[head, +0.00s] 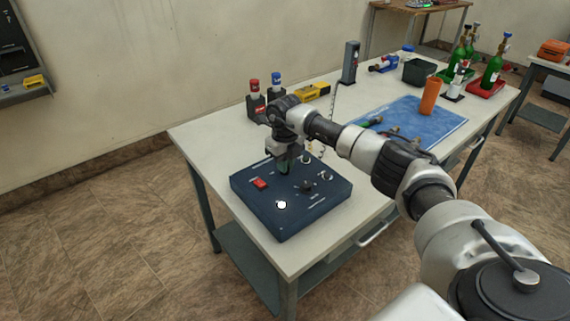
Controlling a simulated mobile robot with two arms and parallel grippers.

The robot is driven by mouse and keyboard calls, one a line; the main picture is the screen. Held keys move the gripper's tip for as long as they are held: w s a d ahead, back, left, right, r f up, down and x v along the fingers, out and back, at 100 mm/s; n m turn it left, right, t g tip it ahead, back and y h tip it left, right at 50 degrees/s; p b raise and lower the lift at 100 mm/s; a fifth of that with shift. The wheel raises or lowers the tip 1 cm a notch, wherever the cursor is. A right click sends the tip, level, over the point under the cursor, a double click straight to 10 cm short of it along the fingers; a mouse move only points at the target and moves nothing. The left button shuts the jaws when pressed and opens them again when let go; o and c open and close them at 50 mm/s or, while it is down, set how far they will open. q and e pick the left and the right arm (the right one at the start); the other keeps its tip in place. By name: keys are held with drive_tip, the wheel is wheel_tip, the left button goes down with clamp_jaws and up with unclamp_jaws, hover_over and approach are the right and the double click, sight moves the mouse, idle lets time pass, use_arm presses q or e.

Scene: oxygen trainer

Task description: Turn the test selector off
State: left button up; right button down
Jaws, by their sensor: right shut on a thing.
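The dark blue trainer box (318,208) sits on the near end of the white table. Its sloped top carries a red rocker switch (260,183), a black knob (308,186), a white round button or lamp (281,204) and small fittings at the right. Which control is the test selector is too small to read. My right gripper (284,168) points down onto the back middle of the box top, behind the black knob. It is shut on a small control there, which the fingers mostly hide. My left gripper is not in view.
Behind the box stand red-capped and blue-capped bottles (266,97) and a yellow device (314,92). Further right are a blue mat (435,118), an orange cylinder (431,96), a dark bin (418,72) and green gas cylinders (492,66). My right arm crosses above the table.

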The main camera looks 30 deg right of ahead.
drive_tip(key=shift+r, duration=0.1)
idle(0.3)
drive_tip(key=c, duration=1.2)
unclamp_jaws()
wheel_tip(320, 180, up, 11)
drive_tip(key=shift+b, duration=0.4)
drive_tip(key=shift+f, duration=0.2)
